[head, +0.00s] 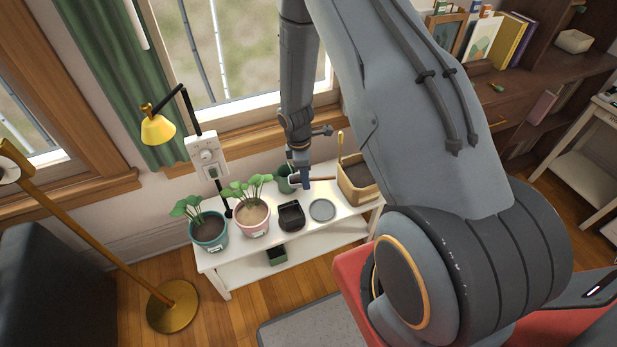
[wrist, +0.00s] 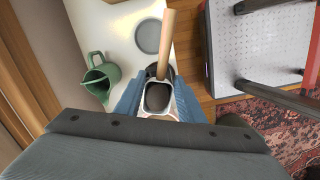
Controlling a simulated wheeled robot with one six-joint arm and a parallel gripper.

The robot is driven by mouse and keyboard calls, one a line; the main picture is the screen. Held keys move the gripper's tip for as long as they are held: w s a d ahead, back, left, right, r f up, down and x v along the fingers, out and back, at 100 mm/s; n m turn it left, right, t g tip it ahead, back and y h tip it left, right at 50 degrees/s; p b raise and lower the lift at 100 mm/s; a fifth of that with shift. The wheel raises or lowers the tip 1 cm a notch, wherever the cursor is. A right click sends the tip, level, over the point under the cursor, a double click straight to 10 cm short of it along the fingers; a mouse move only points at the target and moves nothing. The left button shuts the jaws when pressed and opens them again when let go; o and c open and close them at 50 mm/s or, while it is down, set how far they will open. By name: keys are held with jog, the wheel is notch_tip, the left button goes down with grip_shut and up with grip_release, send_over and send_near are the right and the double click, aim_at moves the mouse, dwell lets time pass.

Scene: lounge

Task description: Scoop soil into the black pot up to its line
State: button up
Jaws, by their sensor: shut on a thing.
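My gripper (head: 305,184) is above the back of the white bench, shut on a scoop. Its wooden handle (head: 322,179) sticks out to the right in the head view. In the wrist view my gripper (wrist: 158,98) has a blue finger on each side of the scoop, and the handle (wrist: 166,45) points up the picture. Dark brown soil (wrist: 158,97) shows between the fingers, inside a pale rim. The black pot (head: 291,216) stands upright on the bench, just front-left of my gripper. Its inside is dark; its line and fill level cannot be made out. A wooden soil box (head: 357,190) stands at the bench's right end.
The white bench (head: 274,232) holds a pink pot (head: 254,222) and a teal pot (head: 209,240) with plants, left of the black pot. A grey saucer (head: 322,210) lies right of it. A green watering can (wrist: 100,76) stands close behind. A yellow lamp (head: 157,130) is at left.

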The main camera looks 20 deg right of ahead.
jog(key=f+n, duration=0.1)
jog(key=n, duration=0.1)
jog(key=d+f+n, duration=0.1)
jog(key=f+n, duration=0.1)
jog(key=shift+w+d, duration=0.1)
jog(key=shift+w, duration=0.1)
jog(key=shift+f, duration=0.1)
jog(key=a+f+h+b, duration=0.1)
jog(key=f+h+b, duration=0.1)
jog(key=b, duration=0.8)
jog(key=shift+a+f, duration=0.2)
jog(key=shift+f, duration=0.1)
jog(key=f+h+b, duration=0.1)
jog(key=b, duration=0.2)
jog(key=shift+a, duration=0.4)
jog(key=shift+a+f+b, duration=0.15)
jog(key=shift+b, duration=0.65)
